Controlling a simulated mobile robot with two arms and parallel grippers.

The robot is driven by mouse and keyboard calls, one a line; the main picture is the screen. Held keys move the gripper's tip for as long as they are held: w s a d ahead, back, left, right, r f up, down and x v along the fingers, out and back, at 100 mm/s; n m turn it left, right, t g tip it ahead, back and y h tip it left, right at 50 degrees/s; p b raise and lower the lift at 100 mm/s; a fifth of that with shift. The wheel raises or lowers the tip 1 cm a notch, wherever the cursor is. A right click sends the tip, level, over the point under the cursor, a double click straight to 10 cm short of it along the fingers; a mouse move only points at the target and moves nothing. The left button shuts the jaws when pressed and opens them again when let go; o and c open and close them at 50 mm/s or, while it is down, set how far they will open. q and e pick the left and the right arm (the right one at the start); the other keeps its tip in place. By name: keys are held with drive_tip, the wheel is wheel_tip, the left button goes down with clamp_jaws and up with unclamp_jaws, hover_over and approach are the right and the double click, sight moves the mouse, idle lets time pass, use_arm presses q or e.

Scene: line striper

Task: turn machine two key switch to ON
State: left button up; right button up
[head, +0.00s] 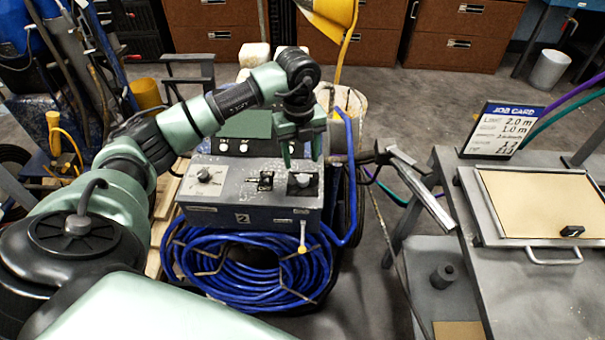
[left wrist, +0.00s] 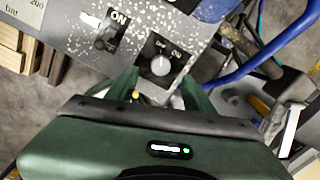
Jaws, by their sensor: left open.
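Machine two is a worn grey control box (head: 222,215) with a "2" on its front. A switch with a round pale knob on a black plate (head: 302,184) sits at the right of its top; in the left wrist view the knob (left wrist: 160,65) has small white lettering above it, too small to read surely. Left of it is a black switch with an ON label (head: 264,181), also in the left wrist view (left wrist: 112,36). My left gripper (head: 302,158) is open and empty above the right-hand switch, its fingers (left wrist: 161,88) spread on the knob's near side, apart from it.
A dial (head: 206,174) is at the box's left. A blue hose coil (head: 245,270) hangs below, with a yellow-tipped lever (head: 302,240) in front. A blue hose (head: 350,190) and metal handle (head: 420,185) stand to the right. A workbench (head: 470,230) is further right.

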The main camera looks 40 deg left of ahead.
sight(303, 178)
use_arm(q)
drive_tip(key=f, duration=0.7)
drive_tip(key=shift+w+d+p, duration=0.1)
drive_tip(key=shift+d+p, duration=0.1)
drive_tip(key=shift+p, duration=0.15)
clamp_jaws()
